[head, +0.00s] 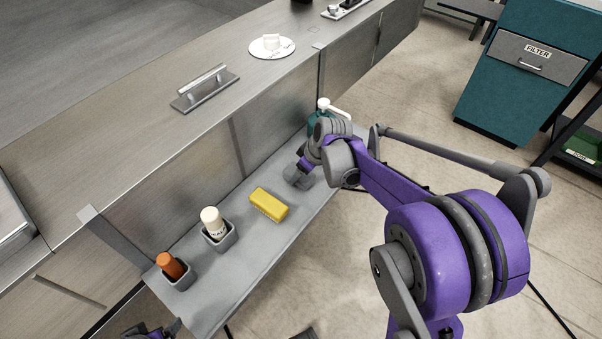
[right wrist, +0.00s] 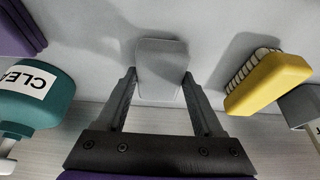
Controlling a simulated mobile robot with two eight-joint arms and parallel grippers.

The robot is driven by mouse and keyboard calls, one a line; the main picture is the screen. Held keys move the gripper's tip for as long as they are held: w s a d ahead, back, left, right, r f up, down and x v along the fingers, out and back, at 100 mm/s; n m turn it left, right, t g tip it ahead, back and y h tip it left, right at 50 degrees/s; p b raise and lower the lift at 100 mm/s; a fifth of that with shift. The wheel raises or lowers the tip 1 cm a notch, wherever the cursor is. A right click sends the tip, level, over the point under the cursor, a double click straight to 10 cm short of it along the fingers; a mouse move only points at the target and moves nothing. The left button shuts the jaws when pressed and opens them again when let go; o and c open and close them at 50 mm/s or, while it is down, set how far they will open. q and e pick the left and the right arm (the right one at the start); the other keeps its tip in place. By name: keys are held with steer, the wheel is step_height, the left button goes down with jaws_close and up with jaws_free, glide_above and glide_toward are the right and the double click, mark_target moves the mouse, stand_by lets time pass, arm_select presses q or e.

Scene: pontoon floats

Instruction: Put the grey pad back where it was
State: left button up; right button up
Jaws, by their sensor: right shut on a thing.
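The grey pad (right wrist: 161,80) is a small, light grey block between the two fingers of my right gripper (right wrist: 160,74) in the right wrist view. My right gripper is shut on it. In the head view the right gripper (head: 301,168) is low over the far part of the grey shelf, and the pad (head: 297,179) is mostly hidden by it. I cannot tell whether the pad touches the shelf. A small part of my left gripper (head: 148,331) shows at the bottom left edge, too cut off to tell its state.
A yellow brush (head: 269,205) lies on the shelf (head: 245,240) near the pad. A white bottle (head: 212,222) and an orange bottle (head: 171,265) stand in grey holders. A teal spray bottle (right wrist: 35,97) stands on the gripper's other side. A steel counter (head: 150,128) rises behind the shelf.

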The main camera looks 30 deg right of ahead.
steer(key=shift+f, duration=0.25)
steer(key=shift+f, duration=0.15)
steer(key=o, duration=1.3)
steer(key=shift+s+r, duration=0.1)
steer(key=shift+r, duration=0.5)
steer(key=p+v, duration=0.1)
steer(key=v, duration=1)
steer(key=s+a+f+m+h, duration=0.1)
steer(key=s+a+f+m, duration=0.1)
steer(key=s+a, duration=0.4)
steer(key=s+a+f+m+t, duration=0.1)
steer(key=s+a+f, duration=0.4)
steer(key=s, duration=0.7)
steer(key=shift+a+m+h, duration=0.4)
steer(key=shift+a+m, duration=0.25)
steer(key=shift+m, duration=0.05)
